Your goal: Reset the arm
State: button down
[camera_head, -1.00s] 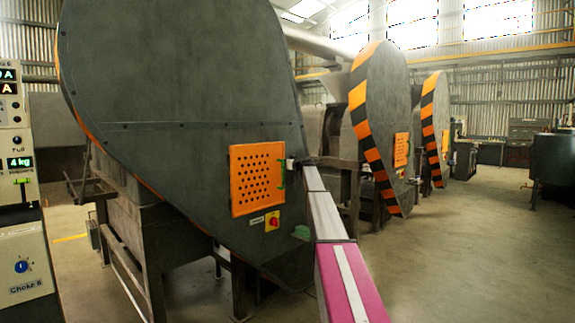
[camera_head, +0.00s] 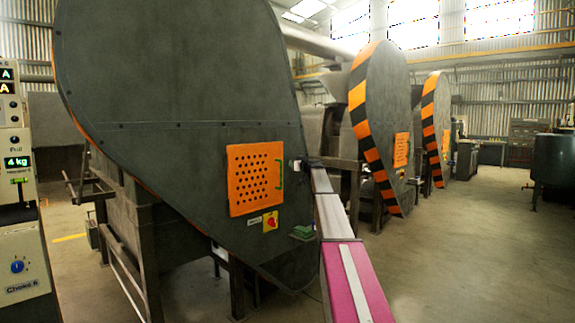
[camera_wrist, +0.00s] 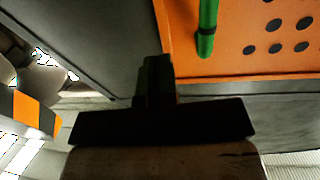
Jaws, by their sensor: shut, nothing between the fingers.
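My arm reaches forward in the head view, toward the right edge of the big dark guard (camera_head: 180,100). My gripper (camera_wrist: 155,75) shows in the wrist view as a dark shape with its fingers together and nothing between them. The orange perforated panel (camera_head: 255,178) is on the guard, and its green handle (camera_head: 279,174) is near the arm's end. In the wrist view the green handle (camera_wrist: 207,28) is up and to the right of my fingers, apart from them. In the head view the fingertips are too small to make out.
A control cabinet (camera_head: 18,200) stands at the left. Striped guards (camera_head: 380,130) stand behind. The floor at the right (camera_head: 470,250) is clear.

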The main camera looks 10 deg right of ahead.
jog(key=v, duration=0.7)
jog(key=s+a+f+m+g+h, duration=0.1)
jog(key=s+a+f+g, duration=0.2)
jog(key=s+a+f, duration=0.55)
jog(key=s+a+f+g+h, duration=0.1)
jog(key=s+a+f+g, duration=0.3)
jog(key=s+f, duration=0.95)
jog(key=s+a+f+m+g+h, duration=0.1)
jog(key=s+a+f+g, duration=0.4)
jog(key=f, duration=1)
jog(key=s+a+f+m+g+h, duration=0.1)
jog(key=s+f, duration=0.3)
jog(key=s, duration=0.7)
jog(key=s+a+f+m+g+h, duration=0.1)
jog(key=s+f, duration=0.4)
jog(key=s, duration=0.6)
jog(key=s+a+f+m+g+h, duration=0.1)
jog(key=s+f, duration=0.4)
jog(key=s, duration=0.6)
jog(key=shift+a+g+h, duration=0.25)
jog(key=shift+g+h, duration=0.25)
jog(key=shift+h, duration=0.6)
jog(key=shift+s, duration=0.1)
